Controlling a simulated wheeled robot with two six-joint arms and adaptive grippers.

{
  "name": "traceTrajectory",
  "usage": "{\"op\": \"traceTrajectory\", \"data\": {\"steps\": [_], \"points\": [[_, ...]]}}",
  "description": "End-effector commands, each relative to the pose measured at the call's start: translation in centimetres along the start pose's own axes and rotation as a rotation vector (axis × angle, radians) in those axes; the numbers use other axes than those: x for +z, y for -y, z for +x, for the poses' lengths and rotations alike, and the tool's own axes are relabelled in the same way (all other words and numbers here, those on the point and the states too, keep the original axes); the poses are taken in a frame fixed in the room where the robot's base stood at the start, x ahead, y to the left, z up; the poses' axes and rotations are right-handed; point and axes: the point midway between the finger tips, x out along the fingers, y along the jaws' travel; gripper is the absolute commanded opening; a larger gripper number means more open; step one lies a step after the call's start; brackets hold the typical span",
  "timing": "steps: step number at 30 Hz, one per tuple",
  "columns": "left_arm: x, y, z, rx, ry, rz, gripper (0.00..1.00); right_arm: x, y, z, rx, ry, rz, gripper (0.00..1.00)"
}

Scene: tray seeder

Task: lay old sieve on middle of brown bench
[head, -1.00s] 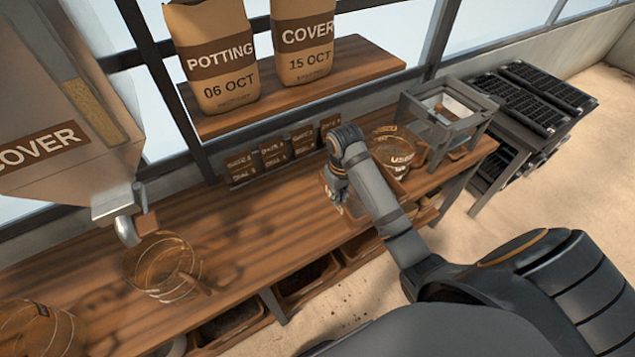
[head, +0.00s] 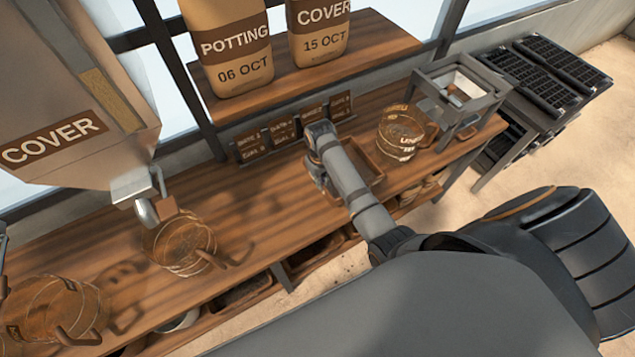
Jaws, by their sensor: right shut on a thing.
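My right arm reaches over the brown bench (head: 265,205), and my right gripper (head: 318,182) is over the bench's middle part. It is shut on a wooden-framed rectangular piece, which I take for the old sieve (head: 366,160). The frame shows behind and to the right of my forearm, and my arm hides much of it. I cannot tell whether it touches the bench top.
See-through round tubs stand on the bench at left (head: 55,305), under the cover hopper (head: 75,110) and at right (head: 400,135). A grey stand (head: 460,95) is at the right end. Bench top between is clear.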

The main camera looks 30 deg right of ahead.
Motion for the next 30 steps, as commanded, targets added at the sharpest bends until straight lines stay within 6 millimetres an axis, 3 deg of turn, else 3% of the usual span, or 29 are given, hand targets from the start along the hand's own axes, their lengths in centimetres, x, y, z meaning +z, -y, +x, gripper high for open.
{"op": "traceTrajectory", "data": {"steps": [10, 17, 26, 27, 30], "points": [[1.5, 0.0, -0.1, 0.000, 0.023, 0.001, 0.00, -1.5, 0.5, 1.9, 0.001, 0.001, 0.001, 0.00], [1.7, 0.0, -0.1, 0.000, 0.026, 0.001, 0.00, -1.8, 0.7, 5.2, 0.001, 0.001, 0.000, 0.00], [1.5, 0.0, 0.0, 0.000, 0.024, 0.001, 0.00, -1.8, 0.7, 5.5, 0.001, 0.000, 0.001, 0.00], [1.5, 0.0, 0.0, 0.001, 0.024, 0.001, 0.00, -1.7, 0.7, 5.5, 0.000, 0.001, 0.001, 0.10], [1.5, 0.0, 0.0, 0.001, 0.023, 0.001, 0.00, -1.7, 0.7, 5.5, 0.000, 0.001, 0.001, 0.23]]}}
